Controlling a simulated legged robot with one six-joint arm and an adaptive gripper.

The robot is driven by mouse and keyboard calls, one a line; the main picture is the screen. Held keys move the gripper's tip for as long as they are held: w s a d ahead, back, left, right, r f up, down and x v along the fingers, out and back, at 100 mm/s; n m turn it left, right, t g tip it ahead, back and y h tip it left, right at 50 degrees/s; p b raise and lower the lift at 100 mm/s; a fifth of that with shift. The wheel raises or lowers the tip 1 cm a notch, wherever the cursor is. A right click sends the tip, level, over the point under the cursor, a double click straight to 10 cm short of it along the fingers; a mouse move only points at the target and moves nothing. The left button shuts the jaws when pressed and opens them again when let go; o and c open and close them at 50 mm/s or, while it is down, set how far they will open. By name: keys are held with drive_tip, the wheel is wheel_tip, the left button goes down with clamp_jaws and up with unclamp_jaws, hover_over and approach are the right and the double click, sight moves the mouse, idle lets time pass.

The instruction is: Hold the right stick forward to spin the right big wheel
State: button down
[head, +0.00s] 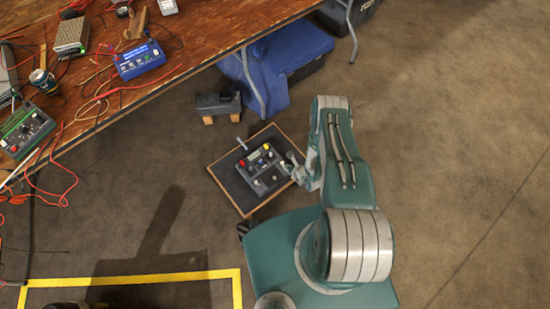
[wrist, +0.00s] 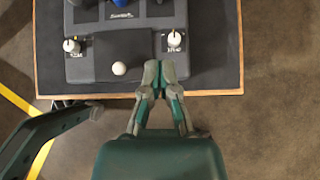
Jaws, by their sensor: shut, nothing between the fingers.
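The dark control box (head: 262,169) lies on a wood-edged dark board on the floor. In the wrist view the box (wrist: 90,72) has a left stick (wrist: 72,46) and a right stick (wrist: 175,38), both with white tops, and a white ball knob (wrist: 119,69) near its front edge. My gripper (wrist: 160,66) is shut and empty at the front right of the box, just short of the right stick. In the head view my gripper (head: 293,168) is at the box's right side; contact cannot be told. I cannot make out the right big wheel in either view.
The board (head: 219,180) has bare room left of the box. A black unit on orange blocks (head: 219,104) and a blue cloth-covered case (head: 290,60) stand behind. A cluttered wooden table (head: 200,45) fills the upper left. Yellow tape (head: 130,279) marks the floor at lower left.

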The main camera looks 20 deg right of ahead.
sight(271, 157)
drive_tip(key=x, duration=0.6)
drive_tip(key=w, duration=0.1)
drive_tip(key=w+a, duration=0.1)
drive_tip(key=w, duration=0.1)
drive_tip(key=shift+w+a+f, duration=0.15)
drive_tip(key=shift+f, duration=0.1)
drive_tip(key=shift+w+a, duration=0.2)
drive_tip(key=shift+w, duration=0.3)
